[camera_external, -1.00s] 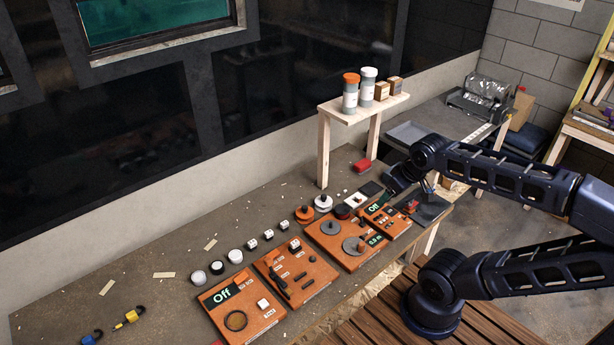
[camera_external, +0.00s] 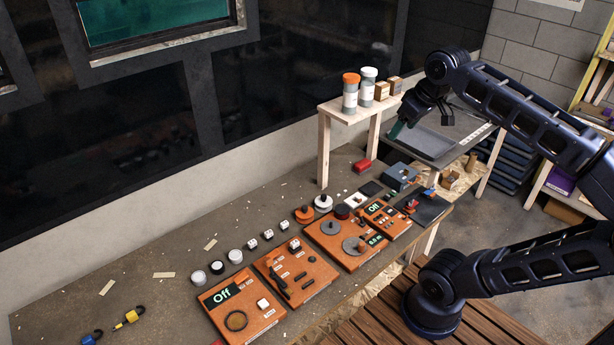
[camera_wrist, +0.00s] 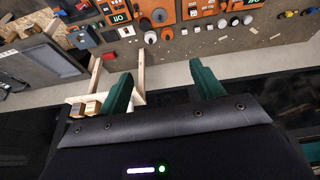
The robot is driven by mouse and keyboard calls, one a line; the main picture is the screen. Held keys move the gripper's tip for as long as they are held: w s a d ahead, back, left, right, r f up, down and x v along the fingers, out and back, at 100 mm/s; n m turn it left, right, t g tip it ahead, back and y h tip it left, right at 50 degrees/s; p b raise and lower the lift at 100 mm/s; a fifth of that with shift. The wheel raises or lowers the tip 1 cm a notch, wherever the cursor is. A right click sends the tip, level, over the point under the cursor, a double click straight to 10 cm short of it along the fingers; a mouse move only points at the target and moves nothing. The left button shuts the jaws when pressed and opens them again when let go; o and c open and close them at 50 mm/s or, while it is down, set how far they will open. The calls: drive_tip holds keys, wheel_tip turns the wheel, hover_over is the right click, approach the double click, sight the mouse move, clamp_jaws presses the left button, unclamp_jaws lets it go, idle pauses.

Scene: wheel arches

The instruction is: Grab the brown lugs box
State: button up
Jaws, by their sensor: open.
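Two small brown boxes stand side by side on the raised wooden shelf (camera_external: 340,113), the nearer box (camera_external: 382,91) next to the jars and the farther box (camera_external: 395,85) near the shelf's right end. I cannot read their labels to tell which is the lugs box. In the wrist view the brown boxes (camera_wrist: 86,108) show at lower left, beside my left finger. My gripper (camera_external: 399,130) is to the right of the shelf in the external view. Its green fingers (camera_wrist: 162,85) are spread wide and empty, apart from the boxes.
An orange-lidded jar (camera_external: 350,93) and a white-lidded jar (camera_external: 368,87) stand left of the boxes on the shelf. Orange panels (camera_external: 295,268) and small parts cover the bench below. A grey tray (camera_external: 424,142) lies behind the gripper.

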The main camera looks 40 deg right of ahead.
drive_tip(key=w+d+r+n, duration=0.2)
drive_tip(key=w+d+r, duration=0.15)
drive_tip(key=w, duration=0.25)
drive_tip(key=w+d+r+n, duration=0.2)
drive_tip(key=w+d, duration=0.2)
drive_tip(key=w, duration=0.3)
drive_tip(key=n+g+h, duration=0.3)
drive_tip(key=n+g, duration=0.2)
drive_tip(key=n, duration=0.9)
hover_over(393, 79)
drive_tip(key=a, duration=0.2)
wheel_tip(393, 79, down, 7)
drive_tip(key=shift+a+x, duration=0.2)
drive_tip(key=shift+x, duration=0.65)
drive_tip(key=shift+a+x, duration=0.15)
drive_tip(key=shift+x, duration=0.7)
drive_tip(key=shift+a+x, duration=0.2)
drive_tip(key=shift+x, duration=0.65)
drive_tip(key=x, duration=0.5)
drive_tip(key=shift+f, duration=0.1)
drive_tip(key=shift+d+x, duration=0.15)
drive_tip(key=shift+x, duration=1.2)
drive_tip(key=shift+d+x, duration=0.15)
drive_tip(key=shift+x, duration=1.2)
drive_tip(key=c, duration=1.1)
